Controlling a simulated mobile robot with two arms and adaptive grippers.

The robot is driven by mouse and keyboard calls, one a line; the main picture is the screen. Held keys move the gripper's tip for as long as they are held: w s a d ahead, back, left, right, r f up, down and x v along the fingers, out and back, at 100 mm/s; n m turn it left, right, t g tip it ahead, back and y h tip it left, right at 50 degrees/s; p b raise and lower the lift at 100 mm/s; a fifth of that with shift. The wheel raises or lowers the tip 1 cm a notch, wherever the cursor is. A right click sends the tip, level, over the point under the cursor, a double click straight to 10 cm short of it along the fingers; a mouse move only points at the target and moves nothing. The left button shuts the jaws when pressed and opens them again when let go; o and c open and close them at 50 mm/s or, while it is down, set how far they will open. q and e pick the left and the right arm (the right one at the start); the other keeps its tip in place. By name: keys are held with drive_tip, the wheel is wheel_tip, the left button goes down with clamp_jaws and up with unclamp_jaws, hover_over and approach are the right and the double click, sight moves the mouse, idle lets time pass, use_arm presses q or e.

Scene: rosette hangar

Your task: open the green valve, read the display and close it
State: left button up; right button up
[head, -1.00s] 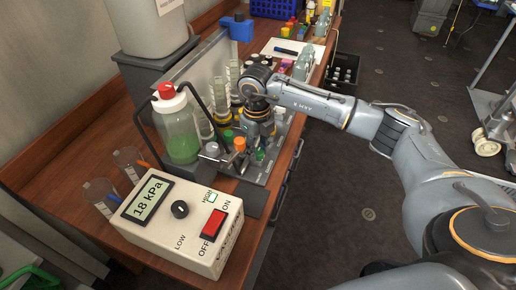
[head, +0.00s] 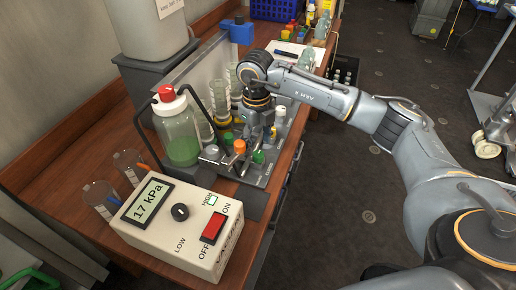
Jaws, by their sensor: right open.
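The pressure box's display (head: 148,203) is at the lower left and reads 17 kPa. Beyond the box, small coloured valve knobs stand on a metal plate. One green knob (head: 259,157) is at the front right of the group, and another green knob (head: 228,137) is further left, behind an orange knob (head: 239,147). I cannot tell which green one is the valve named, or how far it is turned. My right gripper (head: 261,138) points down among the knobs, open, just behind the front green knob; its fingertips are partly hidden. My left gripper is not in view.
A red-capped bottle of green liquid (head: 181,135) stands left of the plate (head: 262,178). The white box (head: 195,252) has a red switch (head: 214,228) and a black dial (head: 180,212). Two beakers (head: 100,200) stand left of it.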

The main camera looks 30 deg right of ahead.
sight(257, 155)
wheel_tip(257, 155, up, 8)
drive_tip(key=shift+a, duration=0.1)
idle(0.6)
